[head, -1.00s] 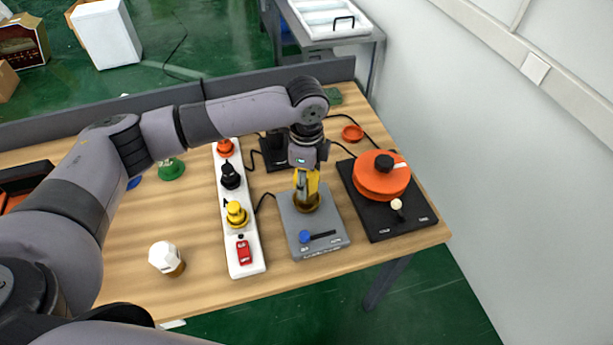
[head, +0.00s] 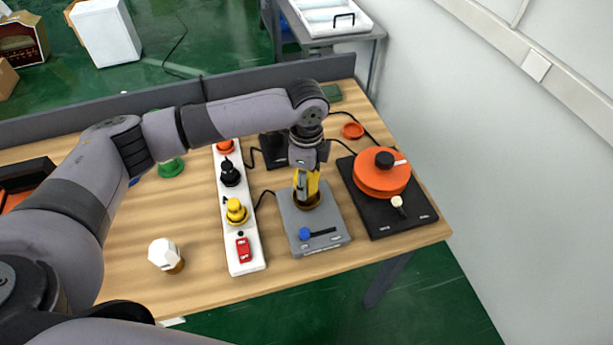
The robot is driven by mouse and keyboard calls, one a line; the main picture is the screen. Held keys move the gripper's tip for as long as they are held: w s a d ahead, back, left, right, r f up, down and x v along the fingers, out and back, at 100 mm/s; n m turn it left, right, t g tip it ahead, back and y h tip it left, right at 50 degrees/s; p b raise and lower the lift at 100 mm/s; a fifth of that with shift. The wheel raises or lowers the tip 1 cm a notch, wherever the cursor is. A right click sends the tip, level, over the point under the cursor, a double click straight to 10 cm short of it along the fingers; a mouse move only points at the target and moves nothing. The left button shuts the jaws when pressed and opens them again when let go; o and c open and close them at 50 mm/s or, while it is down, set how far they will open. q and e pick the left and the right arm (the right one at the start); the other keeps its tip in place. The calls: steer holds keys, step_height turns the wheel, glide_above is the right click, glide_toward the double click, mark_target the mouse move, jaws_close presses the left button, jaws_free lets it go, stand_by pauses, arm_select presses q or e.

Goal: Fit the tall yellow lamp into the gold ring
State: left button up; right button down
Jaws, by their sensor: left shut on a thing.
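The tall yellow lamp (head: 313,184) is upright over the grey box (head: 328,221) with the blue slider knob. My left gripper (head: 306,180) points down from above and is shut on the lamp. The lamp's lower end meets the gold ring (head: 307,202) on top of the grey box. The gripper hides part of the lamp, and I cannot tell how deep its base sits in the ring. My right gripper is not in view.
A white power strip (head: 247,262) with black and yellow plugs and a red switch lies left of the grey box. A black base with an orange disc (head: 381,179) stands to the right. A white-topped bottle (head: 164,254) stands at the front left.

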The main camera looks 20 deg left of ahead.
arm_select(q)
steer(key=shift+f, duration=0.75)
steer(key=o, duration=1.3)
steer(key=shift+o, duration=0.2)
